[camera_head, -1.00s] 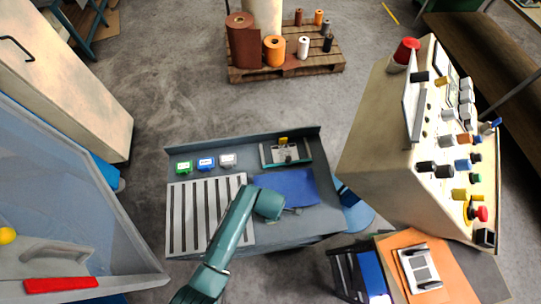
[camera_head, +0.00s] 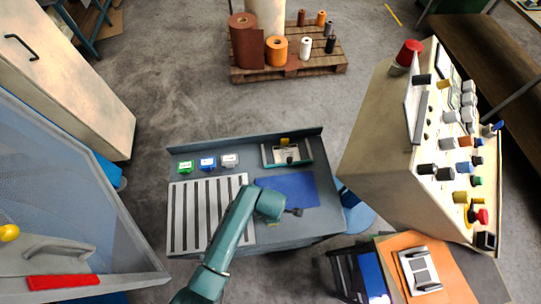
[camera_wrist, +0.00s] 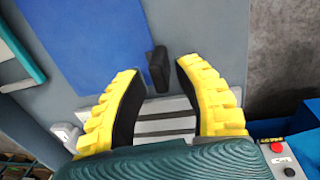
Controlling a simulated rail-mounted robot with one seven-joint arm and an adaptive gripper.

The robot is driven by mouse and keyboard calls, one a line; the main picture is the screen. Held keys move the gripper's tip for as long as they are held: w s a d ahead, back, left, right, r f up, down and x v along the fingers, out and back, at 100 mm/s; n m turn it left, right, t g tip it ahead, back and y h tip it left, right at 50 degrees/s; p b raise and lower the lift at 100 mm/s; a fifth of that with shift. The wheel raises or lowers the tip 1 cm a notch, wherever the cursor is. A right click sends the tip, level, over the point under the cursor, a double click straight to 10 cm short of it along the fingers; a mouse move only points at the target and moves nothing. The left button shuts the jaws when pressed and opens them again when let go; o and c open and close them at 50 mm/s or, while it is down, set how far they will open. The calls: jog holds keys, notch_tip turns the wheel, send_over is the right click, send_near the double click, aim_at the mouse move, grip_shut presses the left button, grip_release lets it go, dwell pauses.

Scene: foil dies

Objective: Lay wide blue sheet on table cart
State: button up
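The wide blue sheet (camera_head: 302,188) lies flat on the right part of the grey table cart (camera_head: 324,215) in the head view. It also shows at the upper left of the wrist view (camera_wrist: 85,35). My gripper (camera_wrist: 160,68) has its yellow fingers spread apart, off the sheet's edge. No sheet lies between the fingers. A small dark block (camera_wrist: 158,70) shows between the fingertips, beside the sheet. In the head view my wrist hides most of the gripper and covers the sheet's near left corner.
A slatted rack (camera_head: 178,215) fills the cart's left side. Green, blue and grey small boxes (camera_head: 207,163) and a framed device (camera_head: 268,155) stand along its back. A control console (camera_head: 385,150) is to the right, and a pallet of rolls (camera_head: 290,70) is behind.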

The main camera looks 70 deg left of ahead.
notch_tip(320, 180, up, 8)
jog(key=shift+s+d+p, duration=0.15)
jog(key=shift+d+p, duration=0.2)
jog(key=shift+d, duration=0.05)
jog(key=w+d+r+m+t+y, duration=0.1)
jog(key=w+d+r+m+t, duration=0.25)
jog(key=w+r+m, duration=0.5)
jog(key=w+d+r+m+t+y, duration=0.1)
jog(key=w+d+r+m+t, duration=0.4)
jog(key=r, duration=0.7)
jog(key=w+d+r+m+t+y, duration=0.1)
jog(key=w+r+m+t, duration=0.25)
jog(key=w+r, duration=0.6)
jog(key=s+d+r+m+t+h, duration=0.1)
jog(key=s+d+r+m+t, duration=0.2)
jog(key=r, duration=0.6)
jog(key=s+d+r+m+t+h, duration=0.2)
jog(key=d+r+m+t, duration=0.1)
jog(key=d+r+m, duration=0.4)
jog(key=s+d+r+m+t+h, duration=0.1)
jog(key=s+d+r+m+t, duration=0.2)
jog(key=r, duration=1)
jog(key=d+m, duration=0.3)
jog(key=d, duration=0.1)
jog(key=shift+s+t+h, duration=0.3)
jog(key=shift+t, duration=0.1)
jog(key=shift+r, duration=0.1)
